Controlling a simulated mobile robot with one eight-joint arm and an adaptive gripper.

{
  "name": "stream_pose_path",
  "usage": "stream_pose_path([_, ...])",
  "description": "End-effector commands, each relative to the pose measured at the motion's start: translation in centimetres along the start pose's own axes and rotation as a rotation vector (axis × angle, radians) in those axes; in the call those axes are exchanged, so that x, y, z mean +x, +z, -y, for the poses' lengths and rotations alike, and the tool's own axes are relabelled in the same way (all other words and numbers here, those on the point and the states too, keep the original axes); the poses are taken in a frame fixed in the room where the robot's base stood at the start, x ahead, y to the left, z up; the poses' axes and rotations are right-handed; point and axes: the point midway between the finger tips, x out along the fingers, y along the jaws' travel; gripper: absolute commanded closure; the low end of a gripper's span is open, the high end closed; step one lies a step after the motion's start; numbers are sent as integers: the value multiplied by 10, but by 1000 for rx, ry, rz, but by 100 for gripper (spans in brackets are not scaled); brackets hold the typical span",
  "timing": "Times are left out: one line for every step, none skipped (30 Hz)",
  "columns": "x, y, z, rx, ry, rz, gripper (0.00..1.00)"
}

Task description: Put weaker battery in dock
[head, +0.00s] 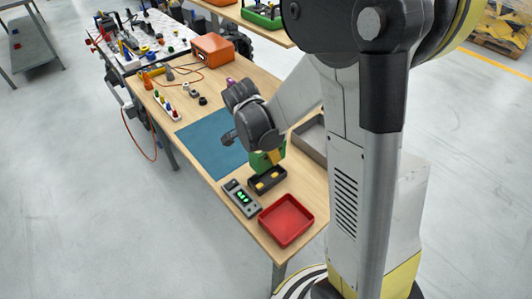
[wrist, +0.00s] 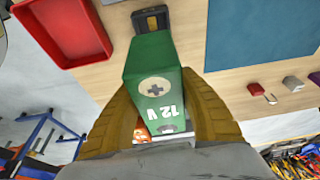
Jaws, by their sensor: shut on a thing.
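My gripper (head: 271,157) has yellow fingers shut on a green battery (head: 259,163). In the wrist view the battery (wrist: 152,62) sits between both fingers (wrist: 157,105) and shows "12 V" and a plus mark. A black dock-like holder (head: 262,187) with yellow parts inside lies on the table just in front of the battery. Part of this holder (wrist: 150,20) shows beyond the battery's far end in the wrist view. I cannot tell whether the battery touches it. No second battery shows clearly.
A grey meter (head: 240,198) with a green-lit display lies left of the holder. A red tray (head: 304,215) is at the near table corner. A grey tray (head: 303,145) is behind my arm, partly hidden. The blue mat (head: 205,150) has clear space.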

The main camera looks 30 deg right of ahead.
Motion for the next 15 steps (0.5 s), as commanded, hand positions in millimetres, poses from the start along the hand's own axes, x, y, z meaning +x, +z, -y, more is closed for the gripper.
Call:
stream_pose_path([0,0,0,0,0,-1,98])
stream_pose_path([0,0,0,0,0,-1,98])
stream_pose_path([0,0,0,0,0,-1,98])
stream_pose_path([0,0,0,0,0,-1,98])
stream_pose_path([0,0,0,0,0,-1,98])
stream_pose_path([0,0,0,0,0,-1,98])
stream_pose_path([0,0,0,0,0,-1,98])
stream_pose_path([0,0,0,-1,0,-1,98])
stream_pose_path([0,0,0,-1,0,-1,98])
stream_pose_path([0,0,0,-1,1,-1,98])
stream_pose_path([1,0,0,-1,1,-1,98])
stream_pose_path([3,1,0,-1,1,-1,98])
stream_pose_path([4,1,0,-1,1,-1,98])
stream_pose_path([6,2,0,-1,1,-1,98])
stream_pose_path([8,2,0,-1,1,-1,98])
